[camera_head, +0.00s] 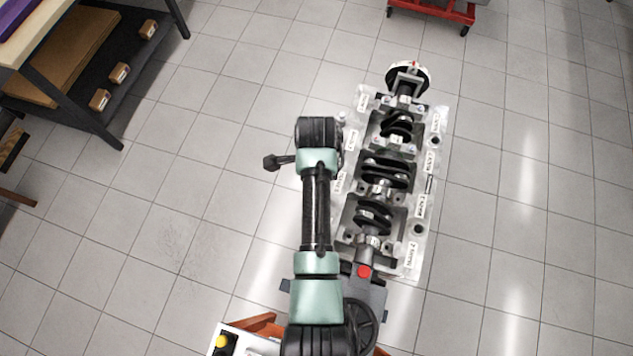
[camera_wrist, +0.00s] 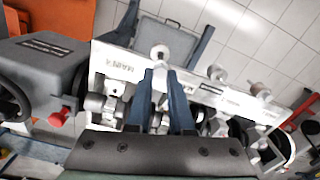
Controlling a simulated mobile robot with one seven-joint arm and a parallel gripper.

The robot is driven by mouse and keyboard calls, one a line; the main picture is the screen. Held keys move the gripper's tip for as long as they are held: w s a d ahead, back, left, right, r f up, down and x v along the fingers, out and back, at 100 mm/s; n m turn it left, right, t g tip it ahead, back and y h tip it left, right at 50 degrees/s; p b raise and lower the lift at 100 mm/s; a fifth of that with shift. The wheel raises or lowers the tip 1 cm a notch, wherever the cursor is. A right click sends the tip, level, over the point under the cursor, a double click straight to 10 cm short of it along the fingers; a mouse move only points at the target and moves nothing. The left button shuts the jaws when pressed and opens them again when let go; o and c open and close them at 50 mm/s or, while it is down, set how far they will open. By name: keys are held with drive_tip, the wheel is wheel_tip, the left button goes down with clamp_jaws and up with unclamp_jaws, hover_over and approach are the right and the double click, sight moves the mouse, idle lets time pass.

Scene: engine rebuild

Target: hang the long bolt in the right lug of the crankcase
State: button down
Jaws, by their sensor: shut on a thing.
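The crankcase (camera_head: 404,243) is a light metal block with labelled edges and a dark crankshaft (camera_head: 374,215) along its middle. Its pale labelled side also crosses the wrist view (camera_wrist: 120,68). My gripper (camera_wrist: 161,76) has two blue fingers shut on the long bolt (camera_wrist: 160,53). The bolt's pale round head shows between and just beyond the fingertips; most of its shank is hidden. The fingers overlap the crankcase side in the picture, and I cannot tell whether the bolt touches it. The right lug is not clearly identifiable. In the head view I cannot make out the fingers.
A grey stand with a red knob (camera_head: 364,271) is at the crankcase's near end; the knob also shows in the wrist view (camera_wrist: 59,117). Round pale pieces (camera_wrist: 217,72) stand along the crankcase edge. A bench with boxes (camera_head: 100,100) is far left. Open tiled floor (camera_head: 520,220) lies right.

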drive_tip(key=shift+f+b, duration=2.15)
drive_tip(key=shift+f, duration=1)
idle(1.0)
drive_tip(key=c, duration=1)
unclamp_jaws()
drive_tip(key=shift+c, duration=0.2)
drive_tip(key=shift+r, duration=0.2)
drive_tip(key=shift+r+p, duration=0.4)
drive_tip(key=shift+p, duration=0.2)
drive_tip(key=shift+r+p, duration=1)
drive_tip(key=shift+p, duration=0.15)
drive_tip(key=o, duration=0.6)
drive_tip(key=shift+c, duration=0.2)
